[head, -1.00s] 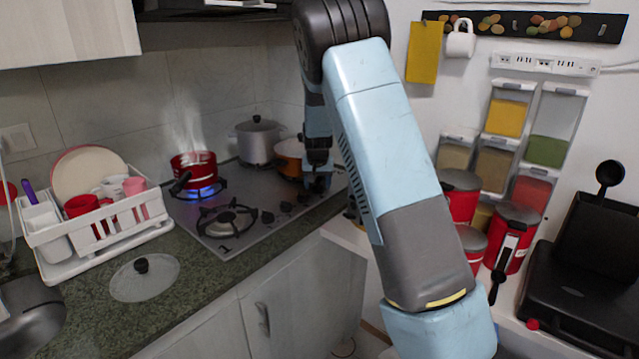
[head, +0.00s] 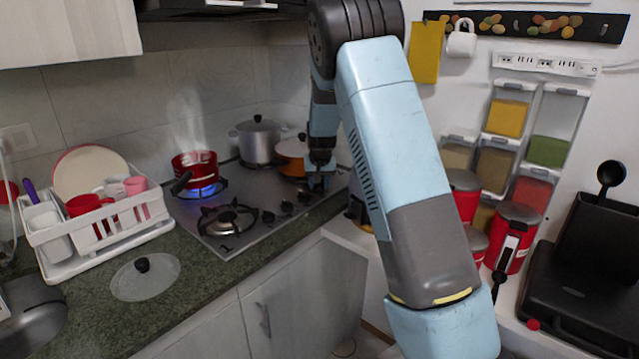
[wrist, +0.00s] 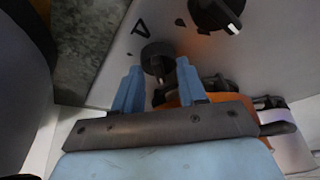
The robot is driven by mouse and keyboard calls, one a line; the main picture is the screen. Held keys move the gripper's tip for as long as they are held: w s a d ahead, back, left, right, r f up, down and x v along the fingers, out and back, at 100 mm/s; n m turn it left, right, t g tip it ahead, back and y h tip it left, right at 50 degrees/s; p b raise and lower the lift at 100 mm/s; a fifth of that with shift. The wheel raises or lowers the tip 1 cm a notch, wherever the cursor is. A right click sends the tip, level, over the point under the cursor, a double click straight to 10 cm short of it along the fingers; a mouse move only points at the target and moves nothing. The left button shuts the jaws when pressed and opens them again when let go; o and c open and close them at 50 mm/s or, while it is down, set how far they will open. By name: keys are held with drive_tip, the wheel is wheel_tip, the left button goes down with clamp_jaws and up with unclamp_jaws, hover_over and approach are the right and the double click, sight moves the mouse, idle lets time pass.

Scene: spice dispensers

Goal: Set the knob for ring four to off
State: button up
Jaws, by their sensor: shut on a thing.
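In the wrist view, a black round knob (wrist: 157,58) sits on the grey stove top, with a dark mark beside it that may be a ring number. My gripper (wrist: 157,68) has its two blue fingers on either side of this knob and is shut on it. A second black knob (wrist: 215,14) with a white pointer line is up and to the right. In the head view, my gripper (head: 321,183) is at the right end of the row of stove knobs (head: 286,207). The gripped knob is hidden there behind my gripper.
A red pot (head: 194,165) steams over a lit blue flame. A grey pot (head: 258,143) and an orange pot (head: 291,157) stand at the back, the orange one close to my gripper. The front left burner (head: 228,218) is bare and unlit.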

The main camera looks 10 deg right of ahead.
drive_tip(key=n+y, duration=0.1)
drive_tip(key=n, duration=0.2)
drive_tip(key=shift+d, duration=0.2)
drive_tip(key=shift+n+y, duration=0.9)
drive_tip(key=shift+n, duration=1.3)
drive_tip(key=shift+g, duration=0.3)
drive_tip(key=o, duration=1)
drive_tip(key=shift+a, duration=0.1)
drive_tip(key=v, duration=1.3)
drive_tip(key=shift+s+r, duration=0.15)
drive_tip(key=shift+r, duration=0.1)
